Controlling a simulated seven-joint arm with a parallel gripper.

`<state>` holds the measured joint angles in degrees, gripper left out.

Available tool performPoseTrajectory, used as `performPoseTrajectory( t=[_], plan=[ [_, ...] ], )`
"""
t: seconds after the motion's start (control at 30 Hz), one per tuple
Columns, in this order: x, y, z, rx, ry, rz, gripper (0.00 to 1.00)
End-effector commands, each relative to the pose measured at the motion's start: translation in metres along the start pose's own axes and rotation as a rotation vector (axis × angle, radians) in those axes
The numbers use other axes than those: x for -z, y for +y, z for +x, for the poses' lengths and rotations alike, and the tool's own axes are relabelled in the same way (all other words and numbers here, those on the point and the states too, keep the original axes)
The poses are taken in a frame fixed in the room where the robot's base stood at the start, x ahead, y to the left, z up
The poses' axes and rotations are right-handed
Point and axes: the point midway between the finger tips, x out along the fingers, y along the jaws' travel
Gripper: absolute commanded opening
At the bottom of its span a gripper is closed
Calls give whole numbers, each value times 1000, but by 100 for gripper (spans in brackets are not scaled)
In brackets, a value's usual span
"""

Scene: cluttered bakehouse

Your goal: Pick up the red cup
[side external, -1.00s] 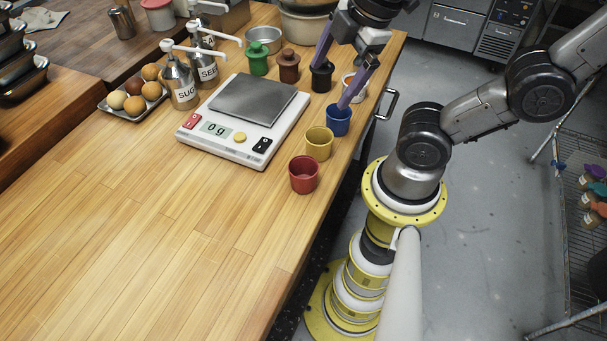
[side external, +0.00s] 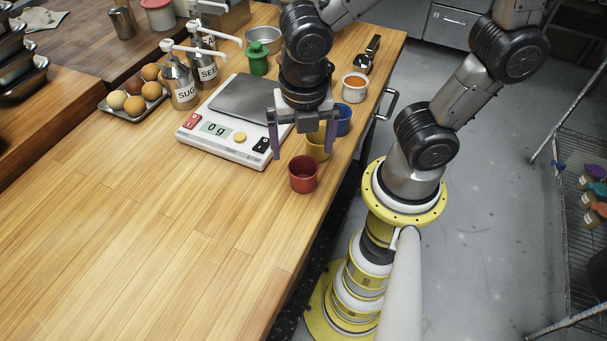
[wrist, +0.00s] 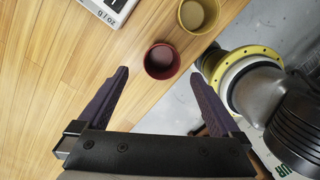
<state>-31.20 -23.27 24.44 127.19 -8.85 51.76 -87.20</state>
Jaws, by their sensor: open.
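The red cup (side external: 303,174) stands upright and empty on the wooden table near its right edge. In the wrist view the red cup (wrist: 161,61) lies ahead of my gripper, beyond the fingertips and roughly between their lines. My gripper (side external: 302,156) is open and empty, its two purple fingers pointing down just behind and above the cup in the side view. The fingers also show spread apart in the wrist view (wrist: 158,75). They do not appear to touch the cup.
A yellow cup (side external: 319,148) stands close behind the red cup, with a blue cup (side external: 344,121) behind it. A kitchen scale (side external: 221,140) reading 0 g sits to the left. The table's front left is clear.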

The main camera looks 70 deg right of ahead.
Motion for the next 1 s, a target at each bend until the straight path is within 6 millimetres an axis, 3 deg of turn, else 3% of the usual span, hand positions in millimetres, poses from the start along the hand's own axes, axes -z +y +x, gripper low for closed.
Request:
performPoseTrajectory(
  t=[0.63,0.93,1.0],
  plan=[
    [2,-4,71,3,0,3,100],
    [2,-3,76,-2,0,3,100],
    [2,-3,76,-2,0,3,91]
  ],
)
